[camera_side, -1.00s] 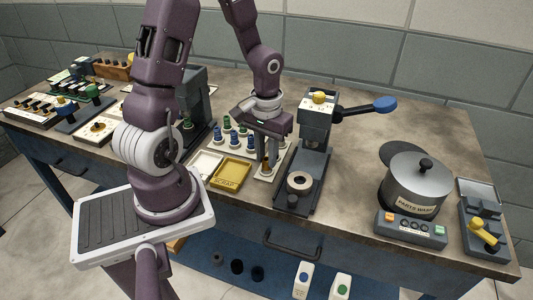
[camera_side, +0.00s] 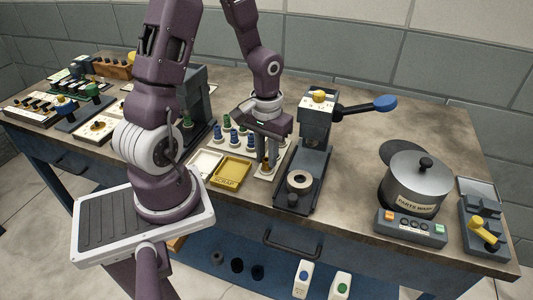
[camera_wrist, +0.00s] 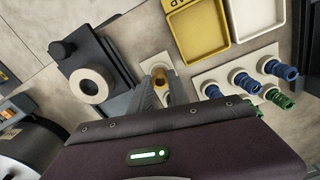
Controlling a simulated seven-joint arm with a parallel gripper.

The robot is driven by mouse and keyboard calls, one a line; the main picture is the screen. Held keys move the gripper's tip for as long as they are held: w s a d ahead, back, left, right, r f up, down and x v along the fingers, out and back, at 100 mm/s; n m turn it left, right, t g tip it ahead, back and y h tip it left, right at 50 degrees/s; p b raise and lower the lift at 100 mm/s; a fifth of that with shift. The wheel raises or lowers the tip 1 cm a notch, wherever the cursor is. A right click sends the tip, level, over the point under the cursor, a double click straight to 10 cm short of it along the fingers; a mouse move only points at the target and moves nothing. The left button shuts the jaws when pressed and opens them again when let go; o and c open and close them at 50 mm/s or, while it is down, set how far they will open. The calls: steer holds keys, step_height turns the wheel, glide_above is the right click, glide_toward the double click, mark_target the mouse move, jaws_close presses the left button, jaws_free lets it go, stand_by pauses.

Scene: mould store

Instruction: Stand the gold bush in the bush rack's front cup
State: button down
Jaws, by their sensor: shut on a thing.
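The gold bush (camera_wrist: 160,83) is between the fingertips of my gripper (camera_wrist: 158,78) in the wrist view, and the fingers are shut on it. In the side view my gripper (camera_side: 266,161) points down at the gold bush (camera_side: 266,167), which is small and partly hidden by the fingers. The bush is upright, low over or on a small cream plate (camera_wrist: 149,63); I cannot tell whether its foot touches. A cream rack (camera_wrist: 206,77) beside it holds several blue and green bushes. The front cup cannot be made out clearly.
A yellow scrap tray (camera_side: 231,172) and a white tray (camera_side: 205,164) lie left of my gripper. A dark press (camera_side: 312,165) with a blue-handled lever stands close on the right.

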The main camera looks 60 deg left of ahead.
steer(key=shift+f, duration=0.4)
steer(key=c, duration=0.8)
jaws_free()
steer(key=shift+o, duration=0.2)
steer(key=shift+r, duration=3.75)
